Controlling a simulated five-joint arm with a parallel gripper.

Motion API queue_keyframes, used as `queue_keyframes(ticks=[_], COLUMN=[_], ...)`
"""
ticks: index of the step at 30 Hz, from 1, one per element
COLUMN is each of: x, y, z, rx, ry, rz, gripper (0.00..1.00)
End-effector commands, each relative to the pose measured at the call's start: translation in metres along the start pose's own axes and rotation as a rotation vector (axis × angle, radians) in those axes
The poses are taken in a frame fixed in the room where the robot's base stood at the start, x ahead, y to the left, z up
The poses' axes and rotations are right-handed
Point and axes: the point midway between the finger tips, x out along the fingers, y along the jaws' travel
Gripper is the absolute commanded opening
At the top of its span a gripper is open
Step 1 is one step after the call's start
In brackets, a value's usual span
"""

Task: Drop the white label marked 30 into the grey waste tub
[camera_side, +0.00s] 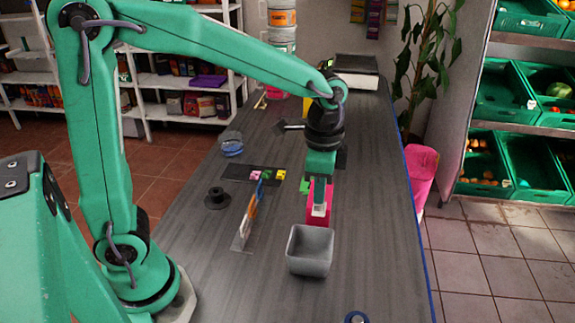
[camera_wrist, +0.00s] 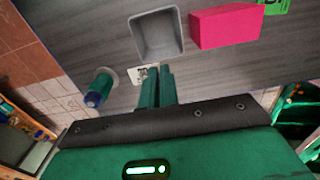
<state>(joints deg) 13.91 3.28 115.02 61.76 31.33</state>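The white label marked 30 (camera_wrist: 142,74) shows at my fingertips in the wrist view, its left part sticking out beside the fingers. My gripper (camera_wrist: 159,72) is shut on it. In the side view my gripper (camera_side: 320,190) points down, with the white label (camera_side: 319,210) at its tips. The grey waste tub (camera_side: 310,265) stands on the table just in front of and below the label in the side view. In the wrist view the tub (camera_wrist: 178,50) lies just beyond the fingertips and its visible inside looks empty. The fingers hide part of the label.
A pink block (camera_wrist: 225,27) stands close beside the tub. Upright coloured cards (camera_side: 252,210), a black round piece (camera_side: 216,198) and a glass bowl (camera_side: 231,145) stand on the table. The table's right front is mostly clear.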

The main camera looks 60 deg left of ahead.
Motion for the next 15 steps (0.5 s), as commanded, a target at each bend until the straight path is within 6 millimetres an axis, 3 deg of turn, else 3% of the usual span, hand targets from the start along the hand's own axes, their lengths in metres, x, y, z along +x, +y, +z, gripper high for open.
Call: queue_keyframes(ticks=[15], x=[0.015], y=[0.001], z=[0.000], rx=[0.000], ry=[-0.001], rz=[0.001], gripper=[0.00])
